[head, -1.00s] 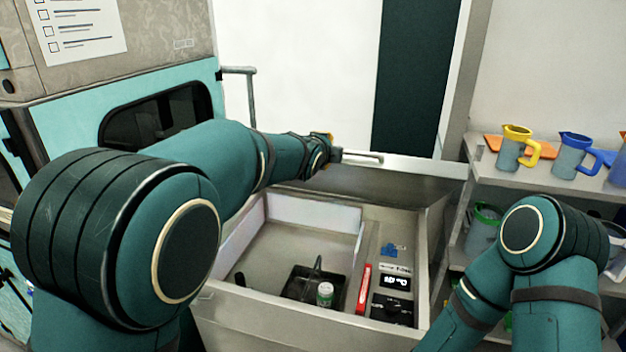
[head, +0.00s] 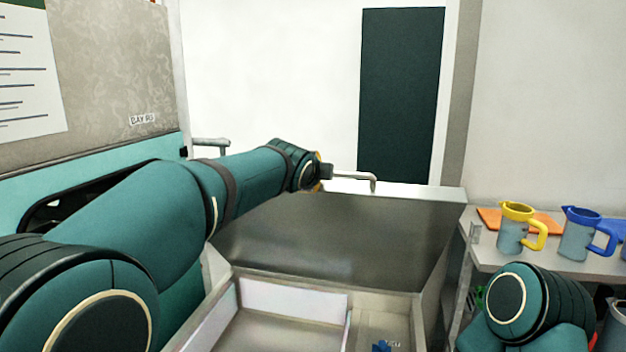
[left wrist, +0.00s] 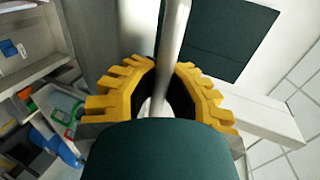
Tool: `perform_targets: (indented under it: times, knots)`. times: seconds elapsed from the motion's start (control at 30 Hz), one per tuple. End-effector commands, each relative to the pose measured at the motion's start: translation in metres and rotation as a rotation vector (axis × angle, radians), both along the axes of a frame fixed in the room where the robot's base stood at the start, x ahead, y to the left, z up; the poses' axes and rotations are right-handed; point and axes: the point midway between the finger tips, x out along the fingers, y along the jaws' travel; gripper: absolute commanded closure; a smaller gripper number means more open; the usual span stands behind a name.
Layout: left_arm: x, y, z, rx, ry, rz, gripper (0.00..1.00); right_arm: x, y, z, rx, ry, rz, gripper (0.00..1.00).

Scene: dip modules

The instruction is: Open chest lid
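The chest lid (head: 345,242) stands raised and close to upright at the back of the chest (head: 290,302), its grey inner face towards me. The chest is open, and only the rear part of its inside shows. A metal bar handle (head: 360,174) sits at the lid's top edge. My left gripper (head: 324,172) is at the left end of this handle. In the left wrist view, the yellow fingers (left wrist: 165,72) close in on both sides of the handle bar (left wrist: 174,35), which runs between them. My right gripper is out of view; only part of that arm shows at lower right.
A shelf (head: 482,252) at right holds a yellow-handled pitcher (head: 512,230), a blue-handled pitcher (head: 578,236) and an orange board (head: 550,217). A teal and grey cabinet (head: 110,75) stands at left. A small blue part (head: 381,346) lies inside the chest.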

Motion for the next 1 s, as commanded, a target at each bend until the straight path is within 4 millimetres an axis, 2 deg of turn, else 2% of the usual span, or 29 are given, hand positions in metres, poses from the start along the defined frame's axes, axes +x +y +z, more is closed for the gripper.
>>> perform_targets:
  times: [0.03,0.43,0.5,0.53,0.57,0.87,1.0]
  knots:
    - [-0.0004,0.0012,0.0068,-0.006,-0.01,0.0,1.0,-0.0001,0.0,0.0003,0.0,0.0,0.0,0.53]
    - [-0.0007,0.001,0.0084,-0.006,-0.012,0.0,1.0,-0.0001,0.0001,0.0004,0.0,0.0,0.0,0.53]
    - [-0.0008,0.0009,0.0084,-0.007,-0.013,-0.001,0.73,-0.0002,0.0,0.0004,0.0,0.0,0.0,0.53]
    - [-0.0007,0.0008,0.0081,-0.006,-0.012,-0.001,0.62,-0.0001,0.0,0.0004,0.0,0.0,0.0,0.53]
    - [-0.0007,0.0007,0.0075,-0.006,-0.011,0.0,0.57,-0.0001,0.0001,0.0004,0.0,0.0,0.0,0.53]
    - [-0.001,0.0003,0.004,-0.003,-0.004,-0.001,0.57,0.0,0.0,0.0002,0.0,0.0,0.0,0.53]
    - [-0.0092,0.0022,0.0075,-0.003,-0.004,-0.002,0.57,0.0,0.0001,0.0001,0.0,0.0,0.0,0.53]
